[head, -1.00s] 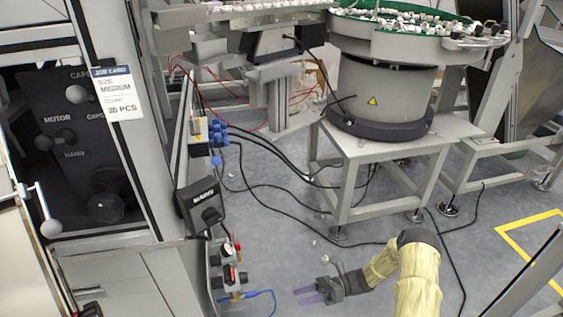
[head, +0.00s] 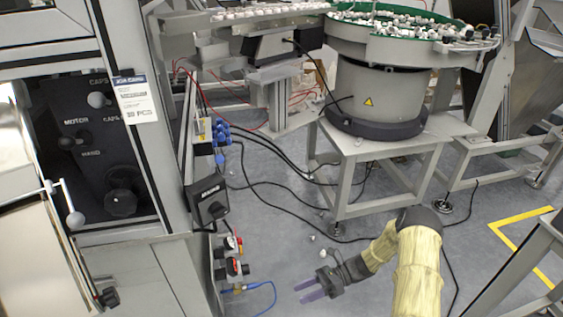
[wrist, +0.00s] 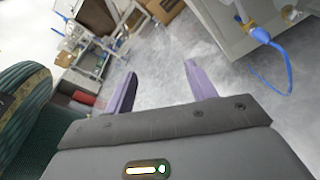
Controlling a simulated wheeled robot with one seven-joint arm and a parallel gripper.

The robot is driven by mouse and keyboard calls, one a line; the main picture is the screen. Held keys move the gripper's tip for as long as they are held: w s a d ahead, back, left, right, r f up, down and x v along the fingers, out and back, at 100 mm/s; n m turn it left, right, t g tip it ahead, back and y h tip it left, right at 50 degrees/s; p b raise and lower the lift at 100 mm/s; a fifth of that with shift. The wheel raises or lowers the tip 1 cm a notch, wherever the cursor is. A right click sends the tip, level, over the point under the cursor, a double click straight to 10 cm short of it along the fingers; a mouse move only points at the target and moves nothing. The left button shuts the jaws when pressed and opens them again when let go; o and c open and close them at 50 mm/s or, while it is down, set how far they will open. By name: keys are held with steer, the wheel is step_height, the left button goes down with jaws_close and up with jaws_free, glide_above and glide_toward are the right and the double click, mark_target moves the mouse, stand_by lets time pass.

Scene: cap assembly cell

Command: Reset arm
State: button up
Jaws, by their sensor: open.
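My gripper (head: 311,288) is at the lower middle of the head view, at the end of my arm with its yellowish sleeve. Its two purple fingers point left over the grey floor. In the wrist view my gripper (wrist: 160,88) shows its fingers well apart, with only floor between them. It is open and holds nothing.
A machine cabinet with control knobs (head: 121,203) and a job card (head: 137,99) stands on the left. Valves with a blue hose (head: 262,294) sit left of my gripper. A bowl feeder (head: 378,92) full of caps stands on a frame (head: 350,150) behind. Cables cross the floor.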

steer(key=s+d+r+n+t+h+p, duration=0.2)
steer(key=r+n+h+p, duration=0.3)
steer(key=r+p, duration=0.6)
steer(key=s+d+r+n+t+h+p, duration=0.3)
steer(key=s+r+n+h+p, duration=0.2)
steer(key=r, duration=2.4)
steer(key=s+d+r+n+t+h+p, duration=0.2)
steer(key=r+n+h+p, duration=0.3)
steer(key=r+n+p, duration=0.5)
step_height(320, 180, up, 11)
steer(key=s+d+p, duration=0.1)
steer(key=p, duration=0.7)
steer(key=shift+s+f+n+t, duration=0.2)
steer(key=shift+s+n+t, duration=0.1)
steer(key=shift+s+t, duration=0.1)
steer(key=shift+a, duration=0.1)
